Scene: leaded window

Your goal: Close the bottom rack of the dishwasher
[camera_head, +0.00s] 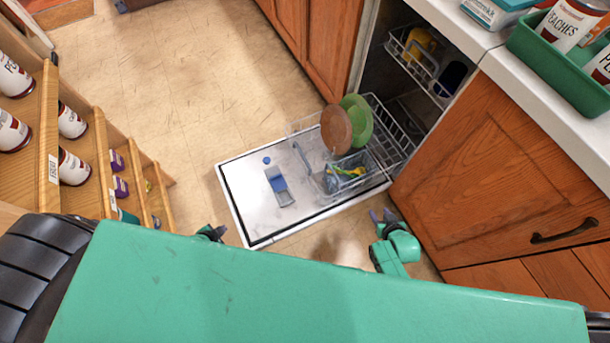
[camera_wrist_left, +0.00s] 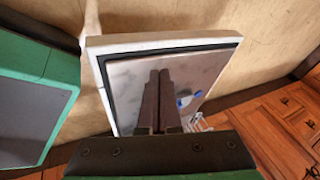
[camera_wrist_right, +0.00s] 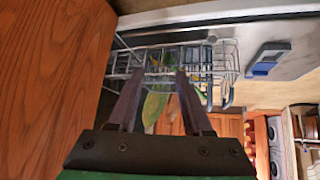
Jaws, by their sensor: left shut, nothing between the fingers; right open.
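The dishwasher's door (camera_head: 250,205) is folded down flat, with a pale inner face and dark seal. The bottom rack (camera_head: 395,140) is pulled out over the door and holds a brown plate (camera_head: 336,129), a green plate (camera_head: 356,120) and a basket with utensils (camera_head: 345,176). The rack also shows in the right wrist view (camera_wrist_right: 220,62). My right gripper (camera_wrist_right: 159,72) is open and points at the rack; whether it touches it I cannot tell. My left gripper (camera_wrist_left: 159,72) is shut and empty over the door. In the head view my body hides most of both arms.
The upper rack (camera_head: 415,60) holds a yellow item inside the dishwasher. Wooden cabinets (camera_head: 510,165) stand on the right, with a green bin (camera_head: 560,62) of cans on the counter. A shelf with cans (camera_head: 100,140) stands on the left. Floor (camera_head: 180,70) beyond the door is clear.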

